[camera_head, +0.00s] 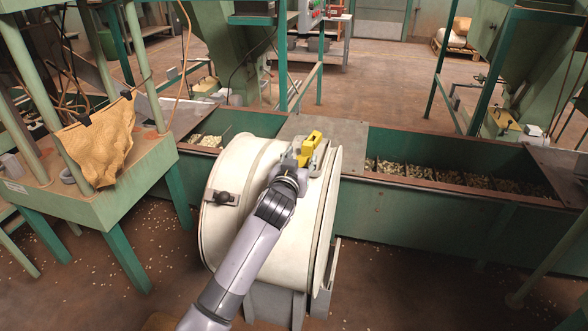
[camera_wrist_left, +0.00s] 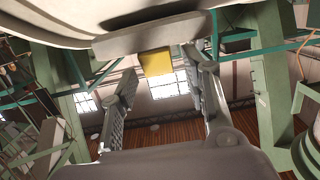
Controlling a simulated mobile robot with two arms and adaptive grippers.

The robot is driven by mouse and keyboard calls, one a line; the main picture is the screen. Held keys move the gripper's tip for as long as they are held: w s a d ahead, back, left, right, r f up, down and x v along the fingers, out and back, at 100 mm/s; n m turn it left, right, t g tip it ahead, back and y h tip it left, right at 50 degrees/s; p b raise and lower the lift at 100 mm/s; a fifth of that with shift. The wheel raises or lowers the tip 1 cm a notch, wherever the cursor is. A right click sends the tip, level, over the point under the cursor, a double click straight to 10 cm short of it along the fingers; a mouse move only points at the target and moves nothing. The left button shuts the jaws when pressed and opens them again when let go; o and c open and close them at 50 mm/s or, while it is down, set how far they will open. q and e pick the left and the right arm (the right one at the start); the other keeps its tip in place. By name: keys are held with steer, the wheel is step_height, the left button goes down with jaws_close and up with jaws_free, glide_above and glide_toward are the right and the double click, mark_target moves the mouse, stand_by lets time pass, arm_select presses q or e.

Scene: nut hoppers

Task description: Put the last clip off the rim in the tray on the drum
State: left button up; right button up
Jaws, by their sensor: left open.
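A yellow clip-like piece (camera_head: 309,143) stands at the far upper edge of the white drum (camera_head: 250,165), just beyond my left gripper (camera_head: 301,157). In the left wrist view the yellow piece (camera_wrist_left: 156,63) shows against a grey edge (camera_wrist_left: 150,38), in the gap between the fingertips of my left gripper (camera_wrist_left: 165,72). The fingers are spread apart and I see no contact with it. My left arm crosses over the drum and hides part of its top. I cannot make out the tray clearly. My right gripper is not seen.
A green trough (camera_head: 440,215) with nuts runs behind the drum, with a flat grey cover (camera_head: 340,135). At left, a tan cloth (camera_head: 98,145) with dark clips hangs on a green stand (camera_head: 110,195). Nuts lie scattered on the brown floor.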

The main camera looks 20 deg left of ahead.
arm_select(q)
steer(key=s+r+p, duration=0.1)
steer(key=s, duration=0.7)
steer(key=s+f+g, duration=0.1)
steer(key=f, duration=0.2)
steer(key=s+f, duration=0.1)
steer(key=f, duration=0.3)
steer(key=s+f+g, duration=0.1)
steer(key=f, duration=0.2)
steer(key=shift+s+a+f+g, duration=0.3)
steer(key=shift+s+a+f, duration=0.05)
steer(key=shift+a, duration=0.05)
steer(key=s+a+f+m+g, duration=0.2)
steer(key=s+f+g, duration=0.9)
steer(key=s+f, duration=2)
steer(key=shift+s+a, duration=0.4)
steer(key=shift+s, duration=0.85)
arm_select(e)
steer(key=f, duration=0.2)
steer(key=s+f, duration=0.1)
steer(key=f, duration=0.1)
